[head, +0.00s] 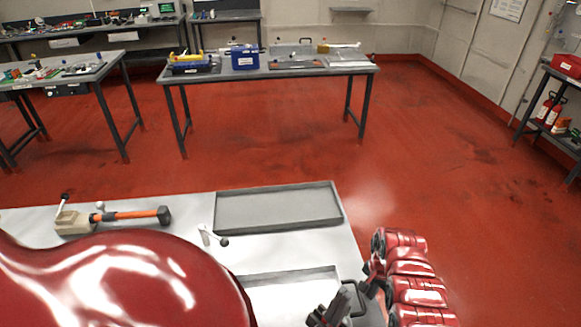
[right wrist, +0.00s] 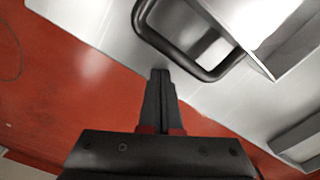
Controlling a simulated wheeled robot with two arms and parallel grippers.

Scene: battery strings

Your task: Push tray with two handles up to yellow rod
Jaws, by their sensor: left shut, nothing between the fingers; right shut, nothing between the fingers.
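In the right wrist view a black looped handle (right wrist: 175,55) stands out from a grey-walled tray (right wrist: 292,58) at the upper right. My right gripper (right wrist: 160,73) is shut and empty, with its tips just below the handle; I cannot tell whether they touch it. In the head view my right gripper (head: 328,312) is at the near right corner of the table, beside a partly hidden grey tray edge (head: 290,274). Its second handle is not seen. I cannot make out a yellow rod with certainty. My left gripper is out of view; a red arm link covers the lower left.
Another shallow grey tray (head: 280,208) lies at the table's (head: 190,195) far right. An orange-handled hammer (head: 140,215), a wooden block with a lever (head: 75,221) and a small black-knobbed part (head: 212,237) lie left of it.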

